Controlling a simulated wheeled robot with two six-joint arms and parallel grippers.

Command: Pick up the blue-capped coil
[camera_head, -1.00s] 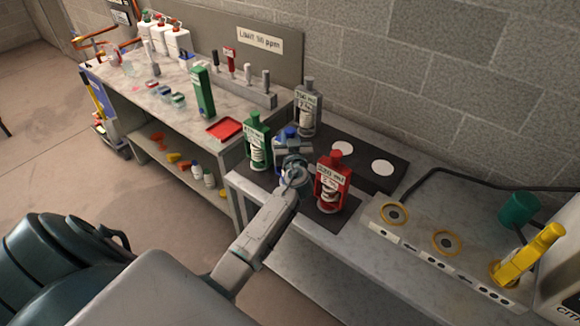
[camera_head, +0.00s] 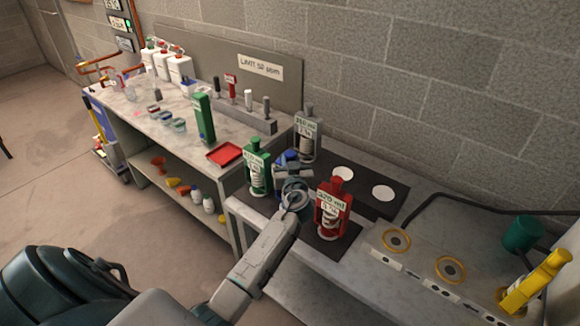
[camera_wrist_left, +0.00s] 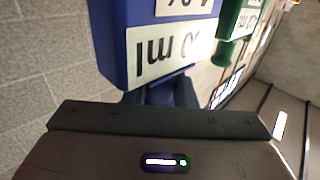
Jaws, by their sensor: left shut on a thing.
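The blue-capped coil (camera_head: 287,158) stands between the green-capped coil (camera_head: 258,167) and the red-capped coil (camera_head: 333,207), with a grey-capped coil (camera_head: 306,135) behind it. My left gripper (camera_head: 291,180) is shut on the blue-capped coil and hides most of its body in the head view. In the left wrist view, the blue part with its white label (camera_wrist_left: 165,50) fills the top, upside down, just beyond the gripper (camera_wrist_left: 155,98). I cannot tell whether the coil is lifted off the dark mat. My right gripper is not in view.
The dark mat (camera_head: 365,210) has two white discs at its right. A grey stand with yellow rings (camera_head: 397,240) and a tilted yellow-capped coil (camera_head: 535,283) is at the right. A longer bench with a red tray (camera_head: 224,154) and a green box (camera_head: 203,118) lies at the left.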

